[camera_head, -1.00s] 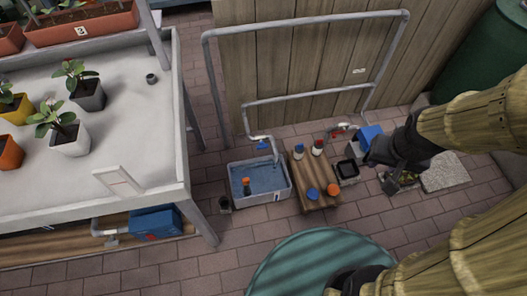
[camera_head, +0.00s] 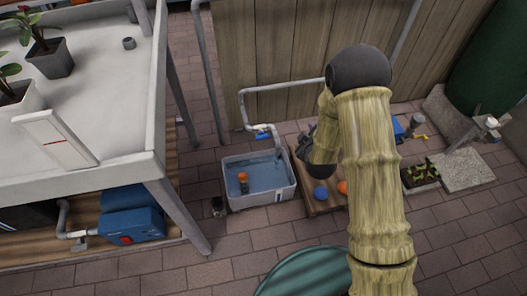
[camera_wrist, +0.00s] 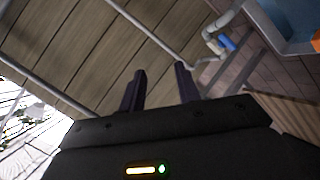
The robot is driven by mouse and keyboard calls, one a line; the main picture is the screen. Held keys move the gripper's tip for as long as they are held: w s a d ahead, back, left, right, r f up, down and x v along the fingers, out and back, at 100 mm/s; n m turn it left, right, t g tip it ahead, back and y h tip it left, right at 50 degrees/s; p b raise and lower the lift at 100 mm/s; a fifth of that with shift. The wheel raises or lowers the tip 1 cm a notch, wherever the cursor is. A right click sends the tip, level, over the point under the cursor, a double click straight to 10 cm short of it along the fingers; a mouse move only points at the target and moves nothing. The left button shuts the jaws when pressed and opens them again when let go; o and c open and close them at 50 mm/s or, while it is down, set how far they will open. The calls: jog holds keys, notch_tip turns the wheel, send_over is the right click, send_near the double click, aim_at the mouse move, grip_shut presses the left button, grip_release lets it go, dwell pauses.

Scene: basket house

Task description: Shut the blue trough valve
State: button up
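The blue trough valve (camera_head: 263,134) is a small blue handle on the grey pipe above the water trough (camera_head: 290,194). The pipe's end points down over the trough, which holds water; I cannot tell if water is flowing. The valve also shows in the wrist view (camera_wrist: 227,43) at the upper right, beyond and right of my fingers. My gripper (camera_wrist: 159,70) has its two dark fingers apart with nothing between them. In the head view my gripper (camera_head: 308,138) is right of the valve, apart from it, partly hidden by my arm.
A white table (camera_head: 100,179) stands left, a blue pump box (camera_head: 133,222) below. The wooden fence (camera_head: 270,60) is behind.

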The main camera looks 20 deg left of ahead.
aim_at(263, 139)
jog(key=s+a+f+n+t+y+b, duration=0.1)
jog(key=s+a+f+n+b, duration=0.1)
jog(key=f, duration=0.5)
jog(key=s+a+f+n+t+y+b, duration=0.1)
jog(key=s+a+f+n+y+b, duration=0.1)
jog(key=f, duration=0.4)
jog(key=s+a+f+n+t+y+b, duration=0.1)
jog(key=s+a+f+n+y+b, duration=0.1)
jog(key=s+a+f+n+b, duration=0.2)
notch_tip(263, 139, down, 4)
jog(key=shift+a+r+n+t+b, duration=0.15)
jog(key=shift+a+n+t+b, duration=0.15)
jog(key=shift+n+b, duration=0.55)
jog(key=shift+m, duration=0.25)
jog(key=b+x, duration=0.8)
jog(key=x, duration=0.9)
jog(key=shift+a+r+b, duration=0.1)
jog(key=shift+a+b, duration=0.1)
jog(key=shift+b, duration=0.2)
jog(key=shift+d, duration=0.1)
jog(key=shift+c, duration=0.4)
grip_shut()
